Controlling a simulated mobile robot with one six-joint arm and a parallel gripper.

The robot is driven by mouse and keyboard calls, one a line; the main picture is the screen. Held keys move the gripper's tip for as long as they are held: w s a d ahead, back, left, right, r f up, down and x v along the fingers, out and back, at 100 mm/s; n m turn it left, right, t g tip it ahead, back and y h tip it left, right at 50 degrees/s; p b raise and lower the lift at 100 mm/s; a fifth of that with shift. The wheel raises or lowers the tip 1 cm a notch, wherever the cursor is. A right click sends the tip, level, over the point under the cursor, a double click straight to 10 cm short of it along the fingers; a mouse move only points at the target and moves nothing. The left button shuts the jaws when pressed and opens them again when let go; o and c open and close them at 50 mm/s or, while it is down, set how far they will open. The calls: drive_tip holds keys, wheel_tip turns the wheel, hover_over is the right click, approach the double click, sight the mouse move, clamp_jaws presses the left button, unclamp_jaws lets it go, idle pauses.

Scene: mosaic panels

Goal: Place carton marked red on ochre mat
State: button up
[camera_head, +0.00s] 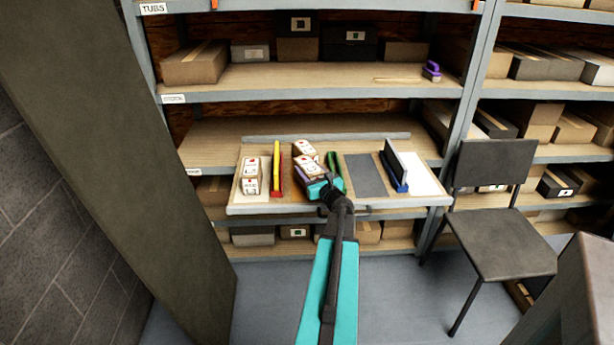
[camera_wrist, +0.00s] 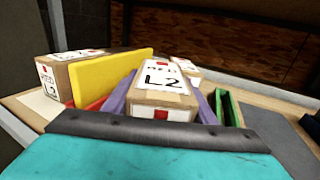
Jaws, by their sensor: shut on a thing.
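A carton marked red (camera_head: 309,168) with a white top label is in the middle-left bay of the tray, between the purple fingers of my gripper (camera_head: 317,184). The wrist view shows this carton (camera_wrist: 160,90) close up, its label reading L2, upright between the fingers. The ochre mat (camera_head: 291,193) shows as a brownish strip beside it, in the same bay; the rest is hidden. I cannot tell whether the carton's base touches the mat. A second carton (camera_head: 303,148) stands just behind it. Another carton marked red (camera_head: 250,176) stands in the left bay.
A yellow-and-red divider (camera_head: 277,168) is left of the held carton and a green divider (camera_head: 334,164) right. Beyond are an empty grey mat (camera_head: 366,175), a blue divider (camera_head: 394,167) and a white mat (camera_head: 424,176). A chair (camera_head: 498,242) stands right.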

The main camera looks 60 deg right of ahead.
drive_tip(key=shift+f, duration=0.95)
drive_tip(key=shift+f, duration=0.15)
drive_tip(key=o, duration=1.7)
drive_tip(key=shift+o, duration=0.2)
drive_tip(key=shift+b+v, duration=0.9)
drive_tip(key=shift+v, duration=5.1)
drive_tip(key=shift+s, duration=0.1)
